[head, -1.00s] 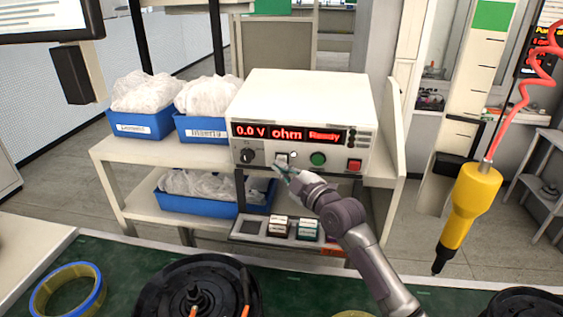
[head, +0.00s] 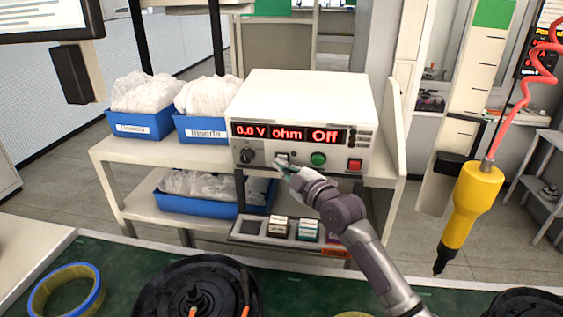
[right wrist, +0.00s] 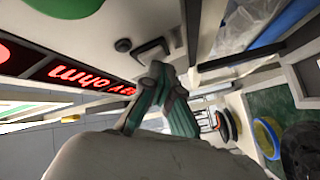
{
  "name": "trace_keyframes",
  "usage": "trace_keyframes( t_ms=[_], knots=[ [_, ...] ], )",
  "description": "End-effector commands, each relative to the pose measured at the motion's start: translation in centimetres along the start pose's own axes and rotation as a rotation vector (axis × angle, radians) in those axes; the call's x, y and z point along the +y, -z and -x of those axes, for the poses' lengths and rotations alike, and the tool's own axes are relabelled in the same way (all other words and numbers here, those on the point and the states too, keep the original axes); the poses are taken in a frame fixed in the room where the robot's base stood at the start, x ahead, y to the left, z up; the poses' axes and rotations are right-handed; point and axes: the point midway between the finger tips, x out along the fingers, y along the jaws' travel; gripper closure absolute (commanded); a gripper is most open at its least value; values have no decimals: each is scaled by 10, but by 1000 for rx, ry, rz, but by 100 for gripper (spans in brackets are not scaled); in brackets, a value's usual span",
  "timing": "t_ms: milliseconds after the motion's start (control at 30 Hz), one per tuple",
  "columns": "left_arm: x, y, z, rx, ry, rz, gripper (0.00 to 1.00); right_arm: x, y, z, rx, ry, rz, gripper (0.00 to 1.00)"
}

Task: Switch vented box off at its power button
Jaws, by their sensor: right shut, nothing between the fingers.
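The white box (head: 305,95) stands on the top of a shelf unit, with a red display reading "0.0 V", "ohm" and "Off". Its front has a light rocker-like power button (head: 282,157), a black knob (head: 247,156), a green button (head: 318,159) and a red button (head: 355,165). My right gripper (head: 281,168) is shut and empty, its fingertips at the front panel just below the power button. In the right wrist view, the closed fingertips (right wrist: 164,72) are close to the switch (right wrist: 151,50); I cannot tell whether they touch. My left gripper is not in view.
Blue bins (head: 145,124) with white bags stand left of the box and on the shelf below. A yellow screwdriver (head: 468,205) hangs at the right. A green bench (head: 130,262) with black motor parts (head: 175,290) and a blue-rimmed ring (head: 38,302) lies in front.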

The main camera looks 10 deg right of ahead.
Motion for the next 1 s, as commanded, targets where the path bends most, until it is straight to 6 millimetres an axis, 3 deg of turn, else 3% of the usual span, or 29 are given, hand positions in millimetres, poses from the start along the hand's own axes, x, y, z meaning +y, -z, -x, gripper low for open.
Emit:
trace_keyframes(
  t_ms=[1000],
  knots=[
    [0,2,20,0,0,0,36,-14,16,21,0,2,-2,100]
  ],
)
